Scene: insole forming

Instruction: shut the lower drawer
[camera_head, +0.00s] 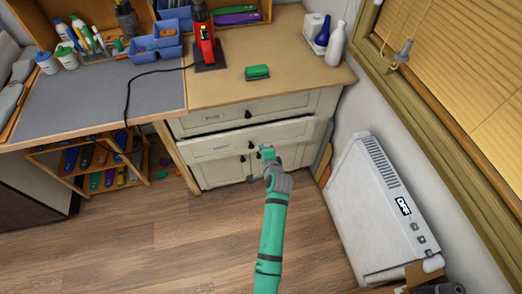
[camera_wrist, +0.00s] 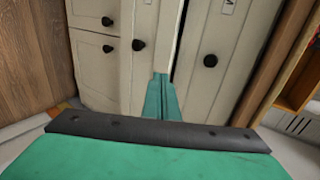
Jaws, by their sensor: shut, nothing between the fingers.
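The lower drawer (camera_head: 215,146) is the second pale front of the cabinet, below the upper drawer (camera_head: 285,104). It stands out a little, with a dark gap along its top edge. In the wrist view the lower drawer (camera_wrist: 157,25) shows its dark round knob (camera_wrist: 138,45), and the upper drawer (camera_wrist: 225,40) lies to its right beyond the gap. My gripper (camera_head: 265,151) is shut and empty in front of the lower drawer. In the wrist view my gripper's fingertips (camera_wrist: 161,77) are at the drawer front, beside the knob; I cannot tell whether they touch.
Cabinet doors (camera_wrist: 92,60) with dark knobs sit below the drawer. A white heater-like unit (camera_head: 375,205) stands on the floor at right. A shelf of coloured items (camera_head: 95,165) is under the desk at left. The wooden floor (camera_head: 170,235) in front is clear.

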